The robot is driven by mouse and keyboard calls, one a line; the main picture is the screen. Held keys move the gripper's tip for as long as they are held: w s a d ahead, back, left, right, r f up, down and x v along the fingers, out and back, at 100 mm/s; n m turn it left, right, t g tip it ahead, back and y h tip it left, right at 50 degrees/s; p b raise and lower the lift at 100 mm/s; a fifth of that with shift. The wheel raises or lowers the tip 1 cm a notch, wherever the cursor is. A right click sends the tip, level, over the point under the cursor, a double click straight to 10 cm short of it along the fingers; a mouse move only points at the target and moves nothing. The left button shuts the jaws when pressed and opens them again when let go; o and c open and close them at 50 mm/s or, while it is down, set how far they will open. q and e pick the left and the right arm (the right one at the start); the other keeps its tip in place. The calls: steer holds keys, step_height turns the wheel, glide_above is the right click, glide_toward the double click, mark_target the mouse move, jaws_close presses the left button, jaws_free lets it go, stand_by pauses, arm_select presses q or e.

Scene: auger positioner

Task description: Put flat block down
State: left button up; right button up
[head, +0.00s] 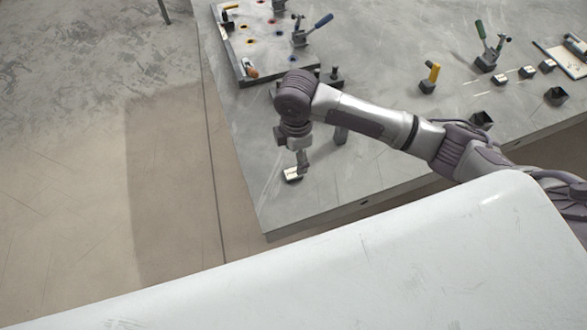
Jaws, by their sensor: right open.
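My right gripper (301,163) points straight down over the near left corner of the grey table (345,205). By its fingertips a small flat block (293,174) with a pale top and dark sides lies at the table surface. The gripper is open, with its fingertips just above or at the block; whether they touch it I cannot tell. The far side of the block is partly hidden by the fingers. My left gripper is not in view.
A dark-edged plate (262,50) with coloured holes and clamps stands behind my arm. A yellow-handled tool (430,77), a green-handled clamp (487,52), several small blocks and a dark open bin (557,96) are at the right. The table's left edge is close to the block.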

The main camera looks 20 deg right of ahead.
mark_target(294, 172)
step_height(294, 172, down, 4)
steer(key=shift+w+d+r, duration=0.1)
steer(key=shift+w, duration=0.05)
steer(key=shift+w+f+p, duration=0.1)
steer(key=shift+f+p, duration=0.2)
steer(key=shift+f, duration=0.25)
steer(key=f, duration=0.3)
steer(key=shift+w+f+p, duration=0.25)
steer(key=shift+p, duration=0.1)
steer(key=shift+f, duration=0.45)
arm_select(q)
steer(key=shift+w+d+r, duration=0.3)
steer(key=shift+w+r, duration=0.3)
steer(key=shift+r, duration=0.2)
arm_select(e)
steer(key=shift+c, duration=1.3)
steer(key=c, duration=1.1)
steer(key=shift+r, duration=0.15)
